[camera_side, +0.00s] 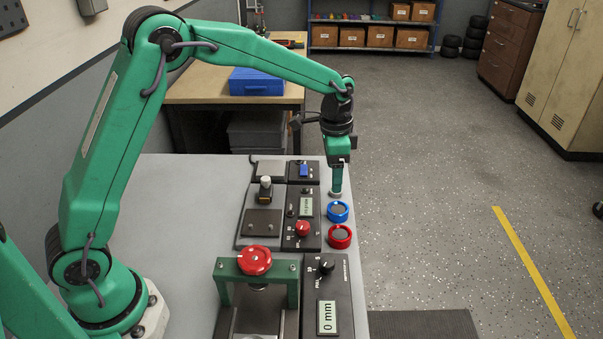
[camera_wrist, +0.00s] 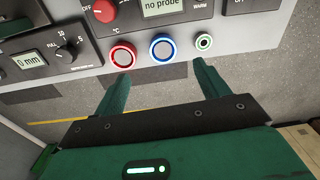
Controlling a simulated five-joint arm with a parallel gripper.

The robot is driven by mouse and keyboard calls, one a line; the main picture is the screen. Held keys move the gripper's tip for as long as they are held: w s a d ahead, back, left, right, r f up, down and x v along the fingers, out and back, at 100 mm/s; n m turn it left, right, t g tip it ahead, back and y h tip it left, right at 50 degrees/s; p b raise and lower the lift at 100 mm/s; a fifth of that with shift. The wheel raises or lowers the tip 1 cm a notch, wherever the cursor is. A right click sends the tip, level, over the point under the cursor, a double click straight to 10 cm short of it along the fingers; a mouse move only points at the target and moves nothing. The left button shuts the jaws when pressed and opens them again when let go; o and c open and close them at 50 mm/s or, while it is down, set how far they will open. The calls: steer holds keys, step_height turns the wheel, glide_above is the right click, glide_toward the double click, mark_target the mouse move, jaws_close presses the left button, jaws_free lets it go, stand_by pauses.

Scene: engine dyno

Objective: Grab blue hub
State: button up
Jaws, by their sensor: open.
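The blue hub (camera_side: 338,211) is a short blue ring with a grey centre, standing near the right edge of the grey bench. My gripper (camera_side: 337,191) points down just behind the blue hub in the side view. Its fingers (camera_wrist: 163,75) are spread apart with nothing between them. The side view does not clearly show the height of the fingertips above the bench.
The red hub (camera_side: 340,236) stands close in front of the blue one. Black instrument panels (camera_side: 303,205) line the left side of the hubs. A green press (camera_side: 256,275) stands nearer the camera. Open floor lies right of the bench.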

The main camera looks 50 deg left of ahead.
mark_target(338, 209)
steer(key=shift+m, duration=0.4)
steer(key=f, duration=0.1)
steer(key=w+f, duration=0.1)
steer(key=w+d+f, duration=0.1)
steer(key=shift+f, duration=0.35)
steer(key=shift+s+a+f, duration=0.1)
steer(key=shift+f, duration=1.85)
steer(key=shift+s+a+f, duration=0.1)
steer(key=shift+f, duration=1.85)
steer(key=c, duration=1.1)
steer(key=shift+r, duration=0.2)
